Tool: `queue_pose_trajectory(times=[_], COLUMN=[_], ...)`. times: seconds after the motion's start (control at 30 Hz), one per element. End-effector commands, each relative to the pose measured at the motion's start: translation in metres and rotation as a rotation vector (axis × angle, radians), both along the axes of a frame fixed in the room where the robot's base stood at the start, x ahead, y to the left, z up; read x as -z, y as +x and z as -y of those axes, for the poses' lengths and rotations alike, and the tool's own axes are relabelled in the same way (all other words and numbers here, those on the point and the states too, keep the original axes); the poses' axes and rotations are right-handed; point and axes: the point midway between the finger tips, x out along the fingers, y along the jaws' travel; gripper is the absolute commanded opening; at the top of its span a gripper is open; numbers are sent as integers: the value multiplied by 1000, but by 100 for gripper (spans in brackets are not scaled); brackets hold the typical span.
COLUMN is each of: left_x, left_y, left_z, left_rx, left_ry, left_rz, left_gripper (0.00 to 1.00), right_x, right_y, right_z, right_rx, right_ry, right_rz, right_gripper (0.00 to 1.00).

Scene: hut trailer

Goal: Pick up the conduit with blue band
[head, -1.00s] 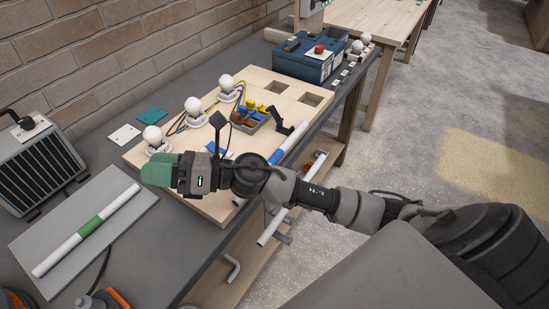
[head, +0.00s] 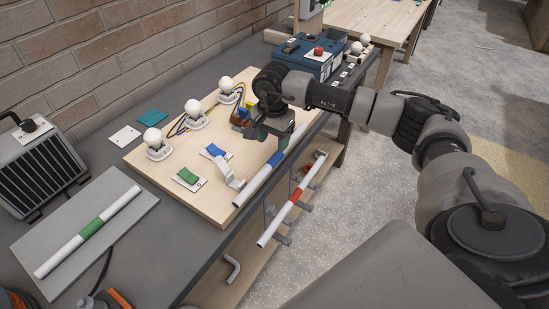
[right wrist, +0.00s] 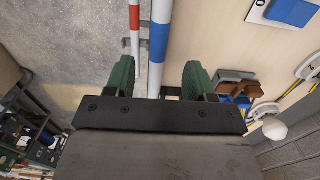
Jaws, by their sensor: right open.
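The conduit with blue band (head: 255,184) is a white tube lying along the front edge of the wooden board. Its blue band also shows in the right wrist view (right wrist: 160,40). My right gripper (head: 277,138) is over the conduit, just past the band toward its far end, pointing down. In the right wrist view, my right gripper's green fingers (right wrist: 160,76) are open, one on each side of the conduit, with gaps. Whether the fingertips reach down level with the tube is hard to tell. My left gripper is out of view.
A red-banded conduit (head: 290,205) rests on brackets below the bench edge. A green-banded conduit (head: 88,232) lies on a grey plate at left. A blue toolbox (head: 300,66) stands beyond.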

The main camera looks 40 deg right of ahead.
Motion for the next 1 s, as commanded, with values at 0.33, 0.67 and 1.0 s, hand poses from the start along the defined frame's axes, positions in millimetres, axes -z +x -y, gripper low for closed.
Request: queue_pose_trajectory(times=[0.33,0.67,1.0], left_x=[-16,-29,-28], left_y=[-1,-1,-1], left_z=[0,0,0], left_rx=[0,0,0], left_ry=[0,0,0], left_rz=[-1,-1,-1], left_gripper=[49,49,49], right_x=[32,72,73], right_y=[0,1,1], right_z=[3,6,6], right_rx=[1,0,0], right_ry=[2,4,4], right_rz=[-3,0,2], right_gripper=[54,54,34])
